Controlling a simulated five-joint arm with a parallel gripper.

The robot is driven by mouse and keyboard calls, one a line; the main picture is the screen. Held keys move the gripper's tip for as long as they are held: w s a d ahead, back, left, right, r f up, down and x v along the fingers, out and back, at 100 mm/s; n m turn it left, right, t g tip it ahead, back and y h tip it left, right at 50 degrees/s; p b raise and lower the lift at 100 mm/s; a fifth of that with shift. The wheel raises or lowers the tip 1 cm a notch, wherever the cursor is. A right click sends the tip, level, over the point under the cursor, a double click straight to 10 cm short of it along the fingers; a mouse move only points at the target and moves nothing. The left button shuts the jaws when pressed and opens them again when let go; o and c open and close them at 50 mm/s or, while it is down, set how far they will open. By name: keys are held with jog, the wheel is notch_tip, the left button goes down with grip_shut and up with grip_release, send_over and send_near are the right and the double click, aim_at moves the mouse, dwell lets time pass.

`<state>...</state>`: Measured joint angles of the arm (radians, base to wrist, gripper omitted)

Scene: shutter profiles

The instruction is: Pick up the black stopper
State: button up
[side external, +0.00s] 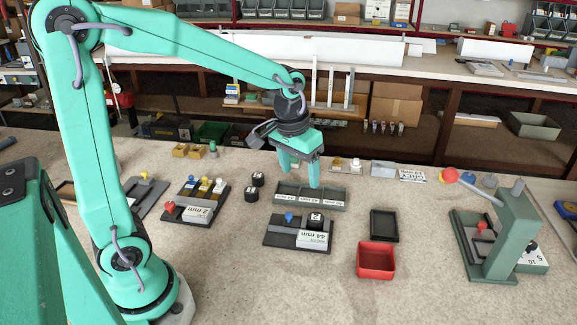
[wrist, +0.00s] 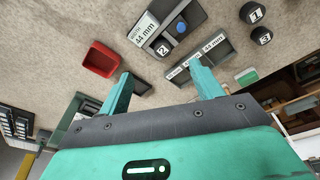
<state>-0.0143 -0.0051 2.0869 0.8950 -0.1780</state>
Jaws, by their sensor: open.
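Two loose black stoppers stand on the bench left of the grey divided tray: a rear one (side external: 258,178) and a front one (side external: 251,195). In the wrist view they carry the labels 1 (wrist: 251,12) and 3 (wrist: 263,36). A third black stopper (side external: 316,219), labelled 2 in the wrist view (wrist: 163,50), sits in the 44 mm fixture (side external: 283,241) beside a blue knob (side external: 289,217). My gripper (side external: 299,176) is open and empty, fingers pointing down over the grey tray's back edge. It is right of the loose stoppers and behind the fixture.
The grey divided tray (side external: 330,206) has labelled compartments. A red bin (side external: 376,262) and a black tray (side external: 384,226) stand at right. A green press (side external: 512,232) with a red-knobbed lever is farther right. A 2 mm fixture (side external: 197,214) stands at left. The front bench is clear.

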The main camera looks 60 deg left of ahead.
jog(key=n+g, duration=0.1)
jog(key=g, duration=0.1)
send_over(316, 217)
notch_tip(316, 217, down, 9)
jog(key=shift+w+r, duration=0.1)
jog(key=shift+r, duration=0.05)
jog(key=shift+f, duration=3.9)
jog(key=c, duration=1.2)
jog(key=shift+o, duration=0.2)
jog(key=shift+r, duration=0.2)
jog(key=shift+r, duration=0.6)
jog(key=r, duration=0.3)
jog(key=shift+s+d+r, duration=0.1)
jog(key=shift+s+d, duration=0.15)
jog(key=shift+d, duration=0.1)
jog(key=s+d+r, duration=0.5)
jog(key=d+r, duration=0.1)
jog(key=d, duration=0.3)
jog(key=shift+s+d+r, duration=0.15)
jog(key=shift+s, duration=0.05)
